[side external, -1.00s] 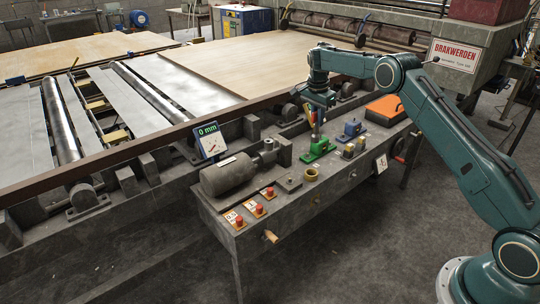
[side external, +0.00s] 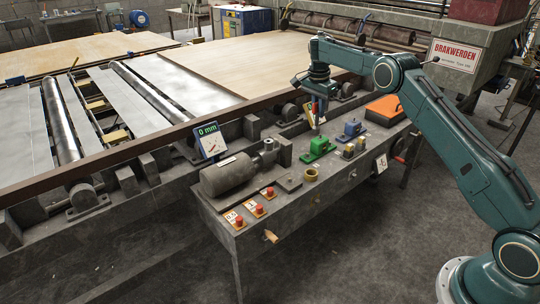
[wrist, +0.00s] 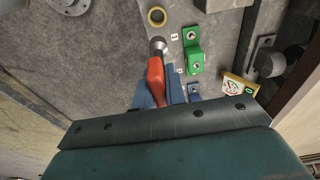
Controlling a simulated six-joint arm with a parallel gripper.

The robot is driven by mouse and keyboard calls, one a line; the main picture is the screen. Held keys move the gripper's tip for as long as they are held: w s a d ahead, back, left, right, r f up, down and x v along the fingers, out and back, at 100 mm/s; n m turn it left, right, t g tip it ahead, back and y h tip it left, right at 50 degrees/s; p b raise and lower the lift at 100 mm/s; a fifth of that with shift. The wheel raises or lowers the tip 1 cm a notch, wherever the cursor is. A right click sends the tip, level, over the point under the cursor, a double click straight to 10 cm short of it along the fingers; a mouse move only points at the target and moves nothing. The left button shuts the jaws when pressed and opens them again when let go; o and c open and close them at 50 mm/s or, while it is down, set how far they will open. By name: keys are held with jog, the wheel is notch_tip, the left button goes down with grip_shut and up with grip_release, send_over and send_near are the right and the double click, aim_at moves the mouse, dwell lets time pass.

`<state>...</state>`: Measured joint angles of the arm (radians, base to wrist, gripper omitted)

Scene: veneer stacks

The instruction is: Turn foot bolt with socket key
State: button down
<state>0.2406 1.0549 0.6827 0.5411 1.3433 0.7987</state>
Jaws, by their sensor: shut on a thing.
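My gripper (side external: 319,103) is shut on the socket key, its blue fingers on either side of the orange-red handle (wrist: 155,80). The key's round metal socket end (wrist: 158,46) points away from my wrist. A green foot (wrist: 194,54) with bolt heads sits just right of the socket end in the wrist view. In the side view the key hangs above and a little left of the green foot (side external: 318,148), apart from it. A blue foot (side external: 352,129) stands behind to the right and partly shows in the wrist view (wrist: 194,90). Whether the socket touches anything is hard to tell.
A yellow ring (side external: 311,174) lies on the grey bench (side external: 333,191). An orange pad (side external: 385,108) lies at the right. A dark rail (side external: 150,149) runs behind the bench.

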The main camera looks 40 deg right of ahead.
jog(key=shift+w+a+f+n, duration=0.15)
jog(key=shift+a+f+n, duration=0.15)
jog(key=shift+f+n, duration=0.5)
jog(key=w+a+f+n+t+y, duration=0.1)
jog(key=a+f+n, duration=0.7)
jog(key=n, duration=0.8)
jog(key=shift+w+a+f, duration=0.2)
jog(key=shift+w+a, duration=0.1)
jog(key=shift+a, duration=0.3)
jog(key=shift+f, duration=0.15)
jog(key=shift+f, duration=2.5)
jog(key=shift+f, duration=1.1)
jog(key=shift+m, duration=0.3)
